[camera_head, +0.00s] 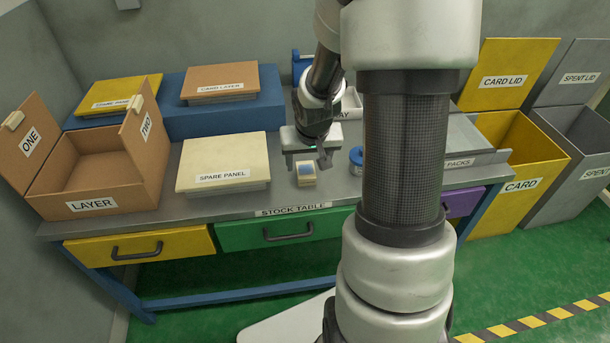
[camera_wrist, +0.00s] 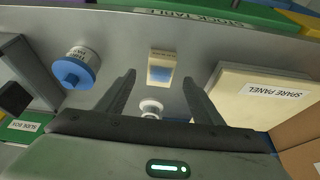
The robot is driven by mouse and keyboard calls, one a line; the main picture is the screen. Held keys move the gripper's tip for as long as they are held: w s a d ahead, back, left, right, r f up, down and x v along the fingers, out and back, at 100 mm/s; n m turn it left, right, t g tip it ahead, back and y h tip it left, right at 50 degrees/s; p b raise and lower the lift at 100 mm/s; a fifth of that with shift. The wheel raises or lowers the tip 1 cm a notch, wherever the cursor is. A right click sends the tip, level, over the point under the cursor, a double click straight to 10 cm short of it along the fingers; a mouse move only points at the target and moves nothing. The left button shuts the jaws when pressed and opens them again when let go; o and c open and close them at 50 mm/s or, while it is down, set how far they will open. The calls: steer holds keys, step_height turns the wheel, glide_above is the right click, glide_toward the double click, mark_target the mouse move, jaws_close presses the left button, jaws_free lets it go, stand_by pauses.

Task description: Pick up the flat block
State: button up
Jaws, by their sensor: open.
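The small cream block with a blue patch on top (camera_head: 306,174) appears to be the flat block. It lies on the stock table (camera_head: 235,203) near its front edge, and it also shows in the wrist view (camera_wrist: 161,54). My gripper (camera_head: 307,161) is open and empty, just behind and above the block in the head view. In the wrist view, the block lies beyond and between the two fingertips (camera_wrist: 159,77), apart from both. A small white round object (camera_wrist: 151,107) shows between the fingers; my gripper seems to hide it in the head view.
A blue-lidded jar (camera_head: 356,157) stands right of the block. The cream spare panel (camera_head: 222,160) lies to the left. The open layer box (camera_head: 97,180) is at far left. A grey packs tray (camera_head: 470,140) is at right. Bare tabletop surrounds the block.

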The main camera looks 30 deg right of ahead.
mark_target(306, 170)
steer(key=b+x, duration=0.2)
steer(key=x, duration=0.3)
steer(key=shift+w, duration=0.15)
steer(key=shift+c, duration=0.2)
steer(key=c, duration=1.1)
